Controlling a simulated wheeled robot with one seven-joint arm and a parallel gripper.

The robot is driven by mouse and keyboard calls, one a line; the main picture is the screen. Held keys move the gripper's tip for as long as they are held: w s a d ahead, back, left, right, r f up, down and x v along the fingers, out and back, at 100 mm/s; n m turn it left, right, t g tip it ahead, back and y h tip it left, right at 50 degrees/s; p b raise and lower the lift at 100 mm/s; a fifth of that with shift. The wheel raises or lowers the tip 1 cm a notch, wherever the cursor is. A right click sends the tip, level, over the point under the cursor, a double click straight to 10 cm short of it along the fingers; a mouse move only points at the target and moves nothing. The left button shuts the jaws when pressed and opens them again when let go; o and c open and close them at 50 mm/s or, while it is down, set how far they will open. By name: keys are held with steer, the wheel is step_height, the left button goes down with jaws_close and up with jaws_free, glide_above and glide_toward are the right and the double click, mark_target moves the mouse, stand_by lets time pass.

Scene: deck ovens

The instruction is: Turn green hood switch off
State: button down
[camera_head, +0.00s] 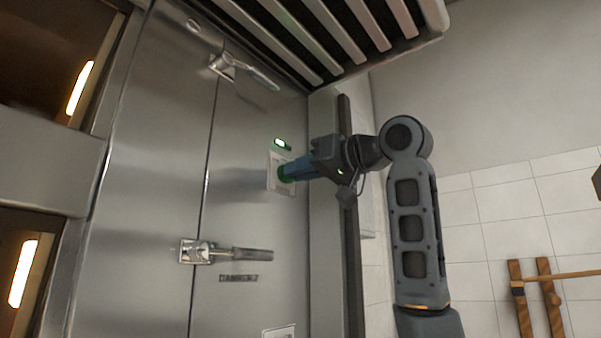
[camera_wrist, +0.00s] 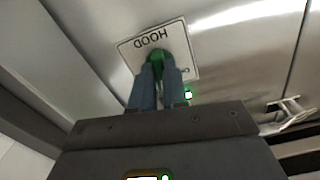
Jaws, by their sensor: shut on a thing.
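The green hood switch (camera_wrist: 154,58) is a knob on a white plate (camera_wrist: 186,41) marked HOOD, seen upside down in the wrist view. In the head view the green knob (camera_head: 284,173) shows at the tip of my gripper (camera_head: 289,171), and the plate (camera_head: 272,184) sits on the steel panel. My blue fingers are shut on the knob; they also show in the wrist view (camera_wrist: 160,72). They hide part of the knob, so its pointing direction cannot be told. A small green lamp (camera_head: 280,143) is lit beside the plate; it also shows in the wrist view (camera_wrist: 188,95).
A slatted hood (camera_head: 330,30) hangs overhead. Lit oven windows (camera_head: 22,272) are at the left. A wooden rack (camera_head: 540,295) stands at the lower right.

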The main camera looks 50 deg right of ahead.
steer(key=n+b, duration=0.1)
steer(key=n, duration=1)
steer(key=shift+d, duration=0.1)
stand_by(0.5)
steer(key=c, duration=1.1)
jaws_free()
steer(key=shift+c, duration=0.2)
steer(key=s+b, duration=0.2)
steer(key=s, duration=0.6)
steer(key=shift+b, duration=0.3)
steer(key=shift+d, duration=0.1)
